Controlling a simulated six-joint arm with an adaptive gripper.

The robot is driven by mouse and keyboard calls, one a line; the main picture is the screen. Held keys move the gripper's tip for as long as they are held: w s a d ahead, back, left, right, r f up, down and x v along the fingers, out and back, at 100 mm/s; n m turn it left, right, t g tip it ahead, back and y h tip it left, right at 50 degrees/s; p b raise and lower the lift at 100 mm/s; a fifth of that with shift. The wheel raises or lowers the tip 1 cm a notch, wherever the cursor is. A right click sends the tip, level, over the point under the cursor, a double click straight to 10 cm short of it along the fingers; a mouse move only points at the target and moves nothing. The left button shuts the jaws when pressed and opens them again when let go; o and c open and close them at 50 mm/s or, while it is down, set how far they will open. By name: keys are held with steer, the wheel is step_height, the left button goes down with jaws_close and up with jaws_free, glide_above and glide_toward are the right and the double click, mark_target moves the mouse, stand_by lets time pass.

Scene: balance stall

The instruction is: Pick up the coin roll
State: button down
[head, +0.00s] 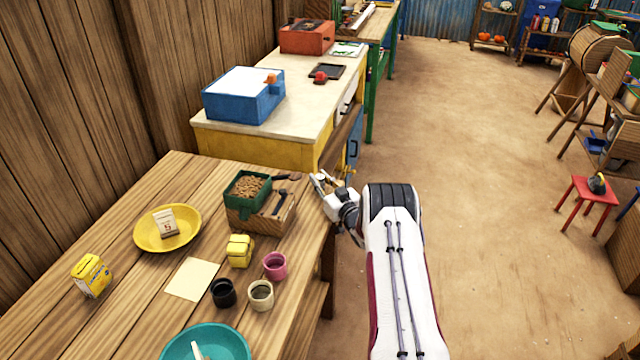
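I cannot tell for certain which thing is the coin roll. Three short round pieces with dark tops stand close together on the wooden table: a black one (223,293), a beige one (261,296) and a pink one (275,266). A pale, narrow piece (201,352) lies in the teal dish (238,345) and is cut off by the bottom edge. My gripper (320,182) is off the table's right edge, beside the wooden box and apart from these things. No held object shows, but its fingers are too small to tell open from shut.
The wooden box (248,222) holds a green tray of brown pieces and a dark tool. A yellow dish (145,238) bears a small card block. A yellow packet (91,276), yellow block (239,251) and paper sheet (192,279) lie nearby. A yellow counter (255,148) stands behind.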

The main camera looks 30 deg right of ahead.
mark_target(319, 176)
steer(key=shift+r, duration=0.2)
steer(key=shift+r, duration=4.85)
steer(key=shift+a, duration=0.1)
